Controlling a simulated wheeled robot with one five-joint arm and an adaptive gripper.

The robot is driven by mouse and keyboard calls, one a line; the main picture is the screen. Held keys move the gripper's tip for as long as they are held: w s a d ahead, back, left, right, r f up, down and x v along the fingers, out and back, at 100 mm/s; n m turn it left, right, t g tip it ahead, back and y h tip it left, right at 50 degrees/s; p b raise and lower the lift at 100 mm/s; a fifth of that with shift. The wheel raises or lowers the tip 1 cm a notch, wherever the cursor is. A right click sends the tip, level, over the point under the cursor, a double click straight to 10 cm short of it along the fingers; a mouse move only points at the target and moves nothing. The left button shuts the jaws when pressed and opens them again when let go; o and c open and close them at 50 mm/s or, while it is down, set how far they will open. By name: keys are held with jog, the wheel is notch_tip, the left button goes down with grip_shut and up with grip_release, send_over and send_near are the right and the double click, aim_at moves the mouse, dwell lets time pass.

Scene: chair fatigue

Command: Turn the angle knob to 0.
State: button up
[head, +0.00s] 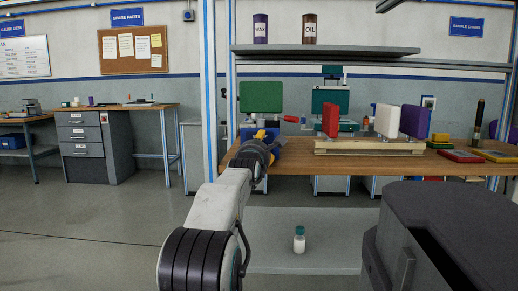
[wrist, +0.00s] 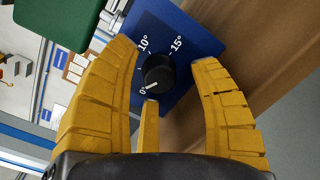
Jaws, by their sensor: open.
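The black round angle knob (wrist: 159,72) sits on a blue panel (wrist: 192,32) in the wrist view. A small white mark on its lower left points toward the 0° label. The labels 10° and 15° show above the knob. My gripper (wrist: 163,56) is open, with yellow fingers to the left and right of the knob and a third finger below it. I cannot tell whether any finger touches it. In the head view my gripper (head: 264,137) is at the blue box (head: 280,150) on the bench; the knob is hidden there.
A green pad (head: 261,97) stands above the blue box. The wooden bench (head: 285,167) extends right, with red, white and purple panels (head: 387,121) on a wooden base. A shelf (head: 325,50) with two cans hangs above. A white bottle (head: 299,240) stands below the bench.

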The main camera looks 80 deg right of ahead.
jog(key=shift+d, duration=0.15)
jog(key=shift+c, duration=0.5)
grip_shut()
